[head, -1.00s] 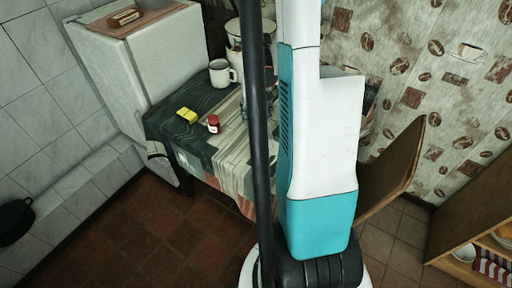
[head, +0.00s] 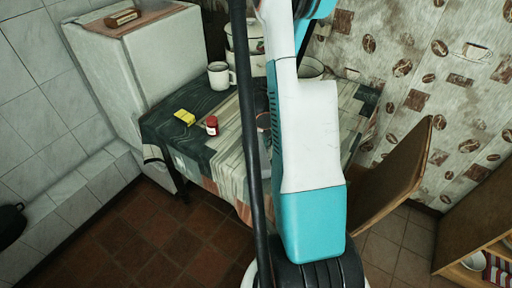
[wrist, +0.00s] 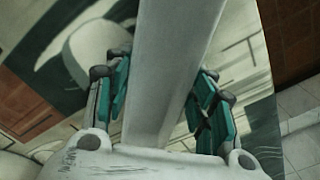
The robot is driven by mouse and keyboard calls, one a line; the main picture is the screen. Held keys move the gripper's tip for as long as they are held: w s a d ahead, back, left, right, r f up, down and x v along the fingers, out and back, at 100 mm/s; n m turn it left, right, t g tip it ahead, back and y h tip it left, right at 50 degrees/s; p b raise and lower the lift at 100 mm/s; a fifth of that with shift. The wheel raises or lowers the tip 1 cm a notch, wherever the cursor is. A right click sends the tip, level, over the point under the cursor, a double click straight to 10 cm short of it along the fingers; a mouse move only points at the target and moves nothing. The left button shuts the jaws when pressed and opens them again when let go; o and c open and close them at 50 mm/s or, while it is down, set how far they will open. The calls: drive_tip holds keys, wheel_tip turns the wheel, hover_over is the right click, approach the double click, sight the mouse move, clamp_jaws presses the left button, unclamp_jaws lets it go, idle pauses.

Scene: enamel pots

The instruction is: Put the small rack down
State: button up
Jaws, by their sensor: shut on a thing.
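In the wrist view my gripper (wrist: 163,95) has its teal finger pads on both sides of a long pale grey piece, which I take to be the small rack (wrist: 175,50). Only this plain flat part of it shows; its ends run out of sight or behind the gripper. In the head view my arm hides the gripper and the rack. The table (head: 205,155) with a dark green and pale patterned top stands behind my arm. The wrist view shows a similar patterned surface (wrist: 45,75) beneath the gripper; the gap cannot be told.
On the table are a white mug (head: 218,75), a yellow block (head: 184,116), a red jar (head: 211,126) and stacked white pots (head: 240,62). A white fridge (head: 150,85) stands left, a wooden chair (head: 405,180) right. The table's front left part is fairly clear.

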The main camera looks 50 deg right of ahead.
sight(256, 153)
drive_tip(key=shift+f, duration=0.15)
drive_tip(key=o, duration=1.1)
drive_tip(key=shift+o, duration=0.2)
wheel_tip(256, 153, up, 12)
drive_tip(key=p, duration=0.4)
drive_tip(key=shift+r, duration=0.2)
